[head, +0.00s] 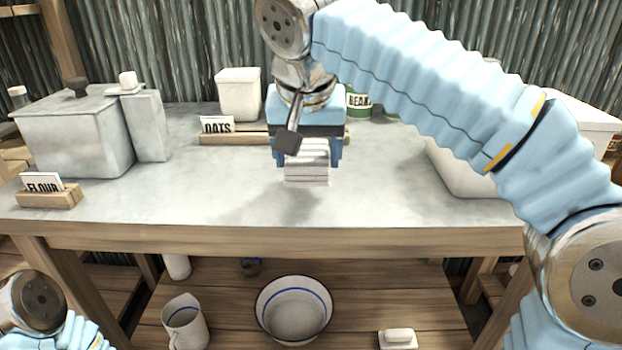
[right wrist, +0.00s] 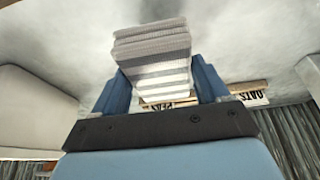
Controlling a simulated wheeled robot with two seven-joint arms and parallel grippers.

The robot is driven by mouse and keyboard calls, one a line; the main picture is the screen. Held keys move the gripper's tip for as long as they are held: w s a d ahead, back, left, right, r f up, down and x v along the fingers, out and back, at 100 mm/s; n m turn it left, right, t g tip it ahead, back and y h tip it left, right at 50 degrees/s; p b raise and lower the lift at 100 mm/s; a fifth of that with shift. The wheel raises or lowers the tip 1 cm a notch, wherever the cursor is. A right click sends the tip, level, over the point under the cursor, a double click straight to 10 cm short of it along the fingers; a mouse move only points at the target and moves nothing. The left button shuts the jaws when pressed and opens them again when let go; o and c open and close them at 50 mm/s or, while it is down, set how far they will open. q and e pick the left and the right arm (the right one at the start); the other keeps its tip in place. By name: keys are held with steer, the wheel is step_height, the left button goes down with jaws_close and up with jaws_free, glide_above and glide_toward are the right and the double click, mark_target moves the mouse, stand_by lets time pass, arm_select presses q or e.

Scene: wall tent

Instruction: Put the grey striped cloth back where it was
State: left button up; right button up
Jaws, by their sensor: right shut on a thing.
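The grey striped cloth (head: 307,170) is a folded stack with white and grey bands. My right gripper (head: 308,158) is shut on it from above, over the middle of the grey tabletop. In the right wrist view the cloth (right wrist: 152,48) sits between the two blue fingers (right wrist: 157,84). I cannot tell whether its underside touches the tabletop. My left gripper is not in view; only part of my left arm shows at the lower left.
On the table (head: 180,195) stand a grey metal box (head: 75,140), a FLOUR card holder (head: 48,195), an OATS card (head: 217,125), a white canister (head: 239,95) and a BEANS tin (head: 358,101). The shelf below holds a basin (head: 294,308) and a jug (head: 185,322). The front middle of the tabletop is clear.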

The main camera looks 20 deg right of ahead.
steer(key=shift+w+d+f, duration=0.15)
steer(key=shift+w+f, duration=0.05)
steer(key=shift+f, duration=0.15)
steer(key=x, duration=0.1)
steer(key=b+x, duration=0.1)
steer(key=shift+s+d+f, duration=0.1)
steer(key=shift+s+f, duration=0.05)
steer(key=shift+f, duration=0.7)
steer(key=shift+f, duration=0.1)
steer(key=o, duration=1)
